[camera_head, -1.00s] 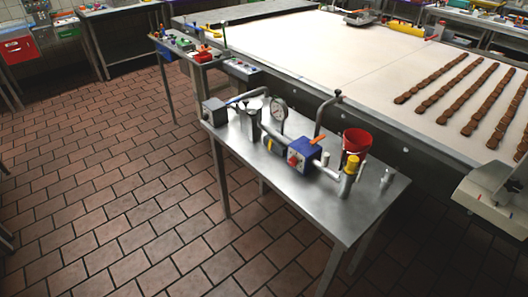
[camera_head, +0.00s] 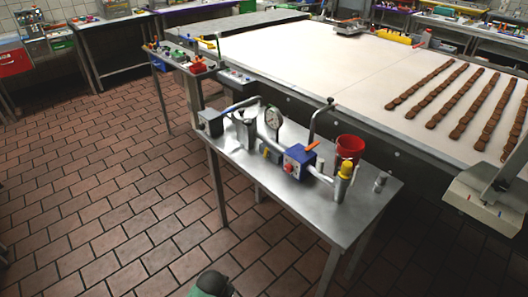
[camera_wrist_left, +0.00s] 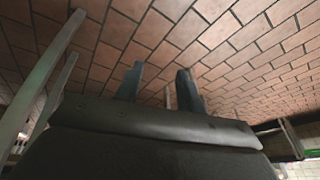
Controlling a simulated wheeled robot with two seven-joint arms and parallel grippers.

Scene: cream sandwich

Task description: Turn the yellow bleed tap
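The yellow tap (camera_head: 346,169) sits on top of a short upright metal fitting at the right end of a pipe assembly. The assembly stands on a steel table (camera_head: 345,222). A blue pump block (camera_head: 298,158) with an orange lever (camera_head: 312,146) and a red knob (camera_head: 288,167) is left of the tap. My left gripper (camera_wrist_left: 158,82) shows in the left wrist view with its two dark fingers apart and nothing between them; tiled floor is behind it. It is away from the tap, which this view does not show. My right gripper is not in view.
A round gauge (camera_head: 273,118) and a bent pipe (camera_head: 315,118) rise from the table. A long conveyor (camera_head: 365,95) with rows of brown biscuits lies behind.

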